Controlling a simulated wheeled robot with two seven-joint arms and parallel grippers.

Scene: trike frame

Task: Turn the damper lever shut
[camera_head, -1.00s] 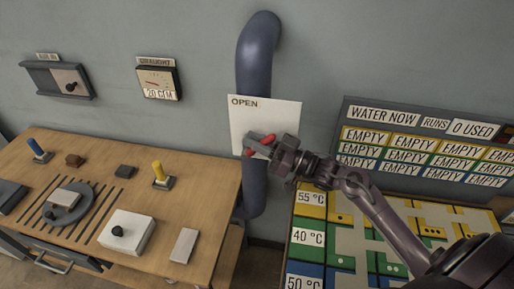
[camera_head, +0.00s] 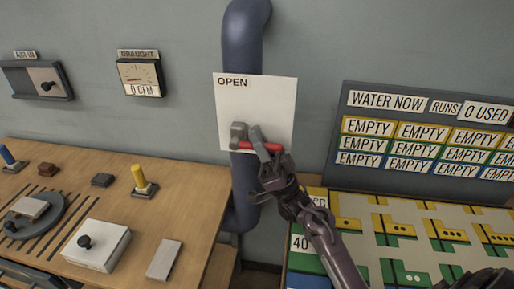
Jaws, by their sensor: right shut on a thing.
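The damper lever (camera_head: 262,146) is a red bar lying nearly level across the lower part of a white plate marked OPEN (camera_head: 262,100). The plate is on the dark blue duct (camera_head: 243,45) that runs down the wall. My right gripper (camera_head: 252,140) is shut on the lever, coming up from below right. Its grey fingers hide part of the lever and its pivot. The draught gauge (camera_head: 139,73) on the wall reads 0 CFM. My left gripper is not in view.
A wooden bench (camera_head: 130,180) at left bears a white box with a black knob (camera_head: 97,245), a yellow lever (camera_head: 139,180) and small blocks. At right are a WATER NOW board (camera_head: 425,135) with EMPTY labels and a coloured panel below it.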

